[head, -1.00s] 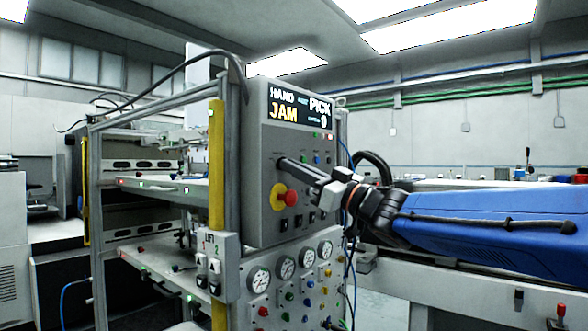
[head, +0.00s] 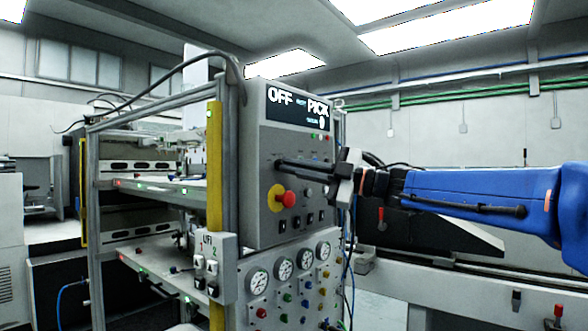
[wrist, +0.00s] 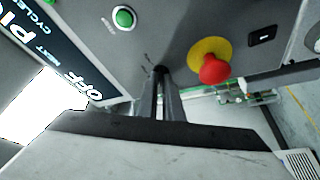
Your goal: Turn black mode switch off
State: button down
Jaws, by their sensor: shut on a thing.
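The grey control panel (head: 257,215) carries a display (head: 300,105) whose large text reads OFF and PICK. My gripper (head: 280,163) reaches in from the right, with its fingertips at the panel face above the red button. In the wrist view my gripper (wrist: 161,76) has its two fingers close together on the black mode switch (wrist: 160,69). Only a small dark part of the switch shows at the fingertips. The fingers hide the rest, so its pointing direction cannot be made out.
A red mushroom button on a yellow disc (head: 277,196) sits just below my fingers; it is large in the wrist view (wrist: 213,70). A green button (wrist: 123,18) is nearby. Gauges (head: 284,267) and small knobs lie lower. A yellow post (head: 215,165) stands left.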

jog(key=shift+n, duration=0.7)
jog(key=c, duration=1.9)
grip_release()
jog(key=v, duration=1.1)
jog(key=r+v, duration=0.1)
jog(key=v, duration=0.5)
jog(key=shift+w+d+f, duration=0.1)
jog(key=shift+d, duration=0.2)
